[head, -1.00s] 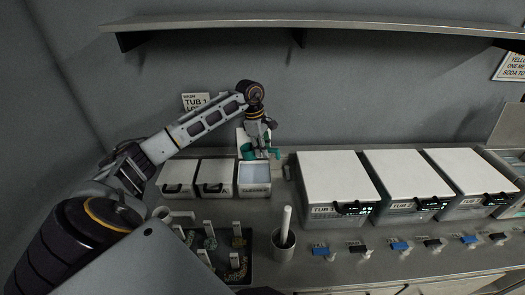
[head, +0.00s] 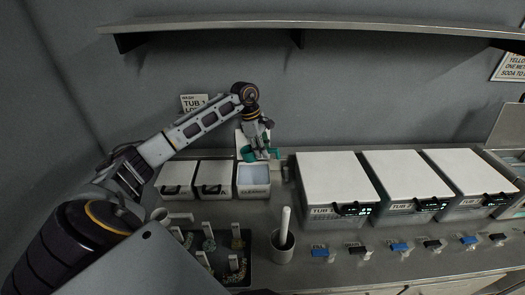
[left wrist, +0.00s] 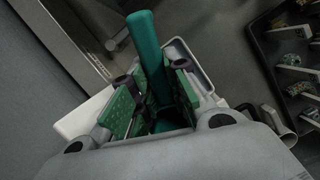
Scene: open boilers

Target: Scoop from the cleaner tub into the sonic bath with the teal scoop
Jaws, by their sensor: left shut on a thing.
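The cleaner tub (head: 253,191) is an open white bin with pale contents, at the right end of a row of small white bins in the head view. My left gripper (head: 262,153) is above its back edge, shut on the teal scoop (head: 247,153). The scoop's cup is over the back of the tub; whether it holds anything or touches the contents cannot be told. In the left wrist view the scoop's teal handle (left wrist: 143,38) stands between the green finger pads of the left gripper (left wrist: 157,92). My right gripper is out of view. No sonic bath can be made out for certain.
Large white lidded tubs (head: 335,178) stand to the right. A unit with a raised lid (head: 508,126) is cut off at the right edge. A grey cup with a white stick (head: 283,243) and a dark tray (head: 236,272) of small parts are in front. A shelf (head: 300,28) hangs above.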

